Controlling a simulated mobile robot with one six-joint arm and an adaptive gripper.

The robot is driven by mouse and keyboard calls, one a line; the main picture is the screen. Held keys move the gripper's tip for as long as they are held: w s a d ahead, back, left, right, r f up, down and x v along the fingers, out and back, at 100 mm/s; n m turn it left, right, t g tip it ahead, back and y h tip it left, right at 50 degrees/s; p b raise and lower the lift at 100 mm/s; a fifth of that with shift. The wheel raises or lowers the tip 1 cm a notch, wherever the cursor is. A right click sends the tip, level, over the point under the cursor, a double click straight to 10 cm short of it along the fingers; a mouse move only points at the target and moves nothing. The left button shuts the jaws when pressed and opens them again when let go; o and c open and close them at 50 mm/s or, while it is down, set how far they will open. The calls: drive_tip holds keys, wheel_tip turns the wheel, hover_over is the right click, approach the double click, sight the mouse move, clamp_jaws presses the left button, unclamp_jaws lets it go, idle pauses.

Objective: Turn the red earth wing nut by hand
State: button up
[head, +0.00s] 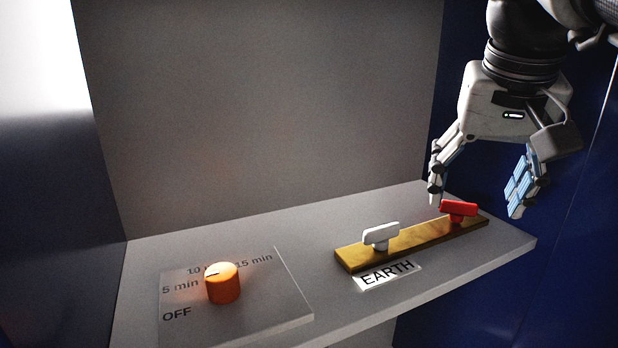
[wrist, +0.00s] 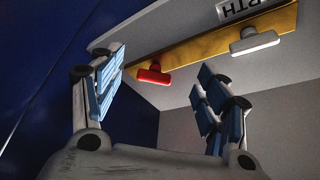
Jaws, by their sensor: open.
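The red wing nut (head: 459,208) stands at the right end of a brass bar (head: 424,236) on a grey shelf, beside the EARTH label (head: 387,275). A white wing nut (head: 381,236) stands further left on the same bar. My gripper (head: 476,205) is open and empty, pointing down near the right end of the bar. In the wrist view, the red wing nut (wrist: 153,75) shows between and beyond the two open fingers (wrist: 160,85), nearer the left finger. I cannot tell the exact gap between the fingers and the nut.
An orange timer knob (head: 223,284) sits on a plate (head: 282,310) at the left of the shelf (head: 320,240). A grey wall (head: 270,110) stands behind the shelf. A dark blue panel (head: 575,220) is at the right. The shelf behind the bar is clear.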

hover_over(460, 202)
drive_tip(key=s, duration=0.2)
drive_tip(key=shift+w+a+f, duration=0.1)
drive_tip(key=shift+a+f, duration=0.15)
drive_tip(key=shift+a, duration=0.15)
drive_tip(key=x, duration=0.3)
drive_tip(key=shift+b, duration=0.35)
drive_tip(key=shift+w+f, duration=0.2)
drive_tip(key=shift+f, duration=0.5)
drive_tip(key=c, duration=1.1)
